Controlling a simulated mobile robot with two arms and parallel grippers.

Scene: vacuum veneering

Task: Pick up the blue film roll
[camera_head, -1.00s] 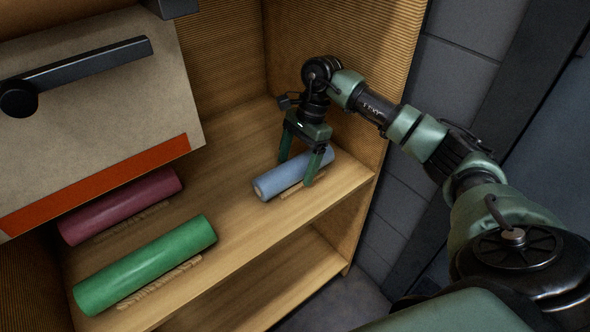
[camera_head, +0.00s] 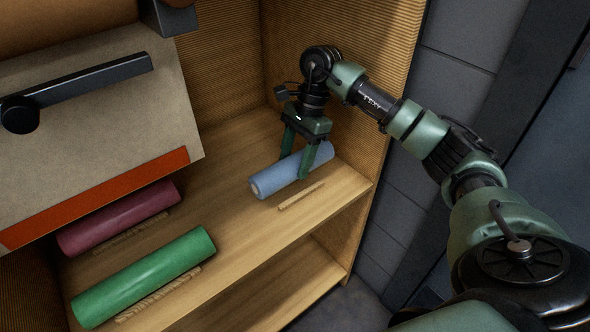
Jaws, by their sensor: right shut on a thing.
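The blue film roll (camera_head: 278,179) is in the right part of the wooden shelf, in the head view. My right gripper (camera_head: 295,166) comes down on it from above, with one finger on each side. It is shut on the roll, nearer its right end. The roll appears raised a little above the board, and a thin wooden strip (camera_head: 301,195) shows bare in front of it. The far finger is partly hidden behind the roll. My left gripper is not in view.
A green roll (camera_head: 145,278) and a dark red roll (camera_head: 118,218) lie on the same shelf board (camera_head: 225,228) to the left. A beige panel with a black handle (camera_head: 88,78) hangs above them. The shelf's right side wall (camera_head: 352,110) is close to my right gripper.

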